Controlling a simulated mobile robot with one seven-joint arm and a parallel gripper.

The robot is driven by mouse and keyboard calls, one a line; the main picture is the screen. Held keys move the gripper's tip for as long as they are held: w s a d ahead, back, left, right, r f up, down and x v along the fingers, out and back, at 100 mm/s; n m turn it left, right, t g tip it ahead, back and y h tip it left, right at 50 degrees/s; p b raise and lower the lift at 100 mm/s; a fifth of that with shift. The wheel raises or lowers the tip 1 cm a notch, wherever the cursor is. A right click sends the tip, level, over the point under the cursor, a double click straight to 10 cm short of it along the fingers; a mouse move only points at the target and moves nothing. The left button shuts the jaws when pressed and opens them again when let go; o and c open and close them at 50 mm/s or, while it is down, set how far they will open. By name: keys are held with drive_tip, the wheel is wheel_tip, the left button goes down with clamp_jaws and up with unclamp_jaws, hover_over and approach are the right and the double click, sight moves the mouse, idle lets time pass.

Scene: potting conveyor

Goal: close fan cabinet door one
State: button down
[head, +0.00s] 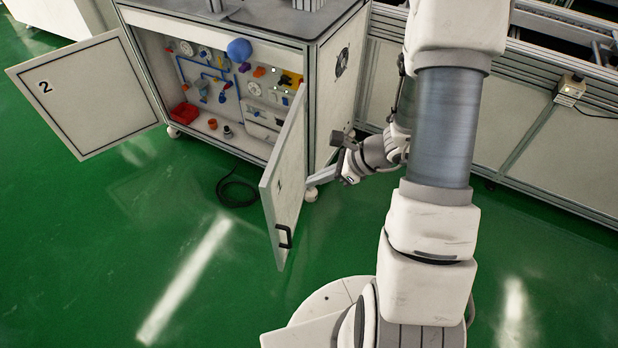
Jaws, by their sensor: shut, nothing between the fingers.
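The fan cabinet (337,110) stands at the upper middle, with a round fan grille on its right side. Its right-hand door (284,190) is swung open toward me, seen nearly edge-on. It has a black handle (285,237) near its free edge and a small dark mark, too oblique to read surely as a 1. The left door (88,95), marked 2, is also wide open. My gripper (318,180) is shut and empty, just right of the right-hand door's outer face. I cannot tell whether it touches the door.
Coloured fittings and pipes (222,72) and a red bin (184,113) show inside the cabinet. A black cable (236,188) lies on the green floor in front. The conveyor frame (545,130) runs along the right. The floor at left front is clear.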

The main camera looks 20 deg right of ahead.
sight(269, 189)
drive_tip(key=shift+w+a+f+b, duration=0.35)
drive_tip(key=shift+w+a+f, duration=0.5)
drive_tip(key=shift+a, duration=0.5)
drive_tip(key=shift+w+a+f+b, duration=0.3)
drive_tip(key=shift+w+a+f, duration=0.5)
drive_tip(key=shift+a, duration=0.55)
drive_tip(key=shift+w+a+f+b, duration=0.35)
drive_tip(key=shift+w+a+f, duration=0.3)
drive_tip(key=shift+a+f, duration=0.55)
drive_tip(key=shift+a+r, duration=0.2)
drive_tip(key=shift+a, duration=0.1)
